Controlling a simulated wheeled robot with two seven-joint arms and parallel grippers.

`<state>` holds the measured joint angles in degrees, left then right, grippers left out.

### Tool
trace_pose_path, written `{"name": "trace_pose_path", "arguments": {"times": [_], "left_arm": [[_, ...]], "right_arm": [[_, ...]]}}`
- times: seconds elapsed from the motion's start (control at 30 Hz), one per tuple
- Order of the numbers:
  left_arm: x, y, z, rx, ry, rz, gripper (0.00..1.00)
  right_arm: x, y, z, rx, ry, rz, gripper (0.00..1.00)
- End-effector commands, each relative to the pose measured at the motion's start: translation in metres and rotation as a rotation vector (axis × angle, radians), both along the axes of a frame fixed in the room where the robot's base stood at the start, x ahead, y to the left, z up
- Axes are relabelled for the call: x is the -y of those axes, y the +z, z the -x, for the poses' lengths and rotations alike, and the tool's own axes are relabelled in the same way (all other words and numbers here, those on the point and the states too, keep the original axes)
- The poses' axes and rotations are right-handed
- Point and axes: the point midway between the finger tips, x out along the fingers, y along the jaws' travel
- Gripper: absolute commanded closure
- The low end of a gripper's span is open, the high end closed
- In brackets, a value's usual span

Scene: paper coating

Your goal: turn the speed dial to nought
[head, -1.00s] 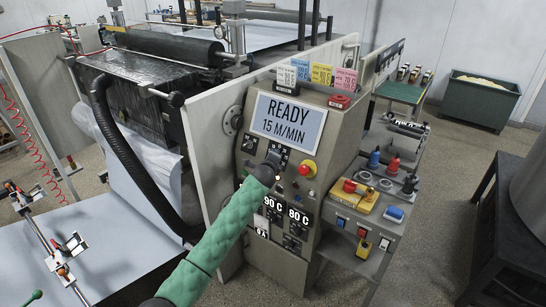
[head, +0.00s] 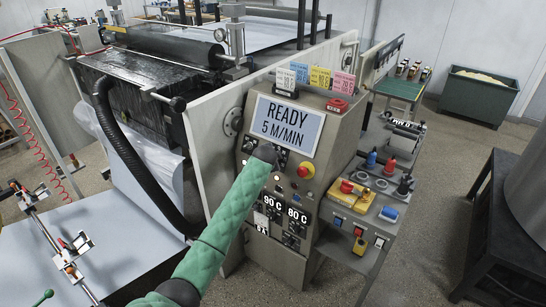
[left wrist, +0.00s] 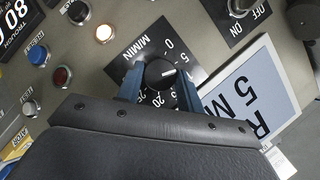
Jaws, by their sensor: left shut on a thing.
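The speed dial (left wrist: 158,77) is a round black knob on a black plate marked M/MIN with numbers from 0 upward. Its white pointer line points near the 5 mark. My left gripper (left wrist: 160,88) has a blue finger on either side of the knob and is shut on it. In the head view, my left gripper (head: 266,156) is at the control panel, below the display, and hides most of the dial. The display (head: 287,125) reads READY 5 M/MIN. My right gripper is not in view.
Temperature readouts of 90 C (head: 272,203) and 80 C (head: 297,215) are below. A side shelf (head: 348,240) with tools stands right of the console. An ON/OFF switch (left wrist: 240,6) is near the dial.

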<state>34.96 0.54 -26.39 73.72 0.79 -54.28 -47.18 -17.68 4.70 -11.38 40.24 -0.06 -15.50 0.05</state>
Motion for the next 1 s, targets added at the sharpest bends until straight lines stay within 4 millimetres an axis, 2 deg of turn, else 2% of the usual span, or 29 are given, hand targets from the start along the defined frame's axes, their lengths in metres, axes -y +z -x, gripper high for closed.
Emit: {"name": "trace_pose_path", "arguments": {"times": [0.2,0.5,1.0], "left_arm": [[-0.001,0.000,0.000,-0.115,0.084,0.152,0.86],[-0.002,0.001,-0.002,-0.267,0.200,0.362,0.86],[-0.004,0.000,-0.004,-0.457,0.343,0.622,0.86]], "right_arm": [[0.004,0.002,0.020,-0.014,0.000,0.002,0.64],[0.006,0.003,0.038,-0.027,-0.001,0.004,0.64],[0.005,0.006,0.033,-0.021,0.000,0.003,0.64]]}}
